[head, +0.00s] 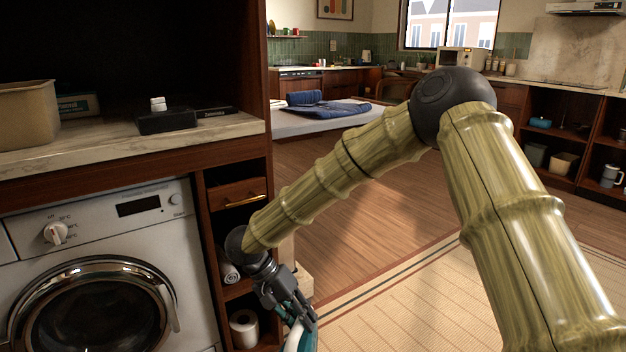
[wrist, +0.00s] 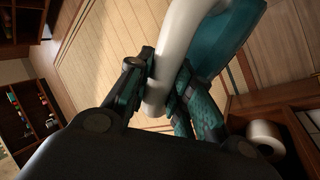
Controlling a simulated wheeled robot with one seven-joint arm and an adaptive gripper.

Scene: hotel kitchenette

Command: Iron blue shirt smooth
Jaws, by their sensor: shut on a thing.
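My gripper (head: 290,303) hangs low in front of the cabinet, at the bottom of the head view. It is shut on the white handle of a teal and white iron (head: 298,337), which is partly cut off by the frame's bottom edge. The wrist view shows the iron's white handle (wrist: 158,92) between the fingers, with its teal body (wrist: 222,45) beyond. The blue shirt (head: 338,108) lies spread on a pale flat surface (head: 290,127) in the background, far from my gripper. A folded or rolled blue cloth (head: 304,97) lies behind it.
A washing machine (head: 100,265) and a shelf cabinet with a paper roll (head: 244,327) stand close on the left. A counter above them holds a beige bin (head: 28,112) and a dark box (head: 166,121). Wooden floor (head: 345,190) and a woven rug (head: 400,290) are open.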

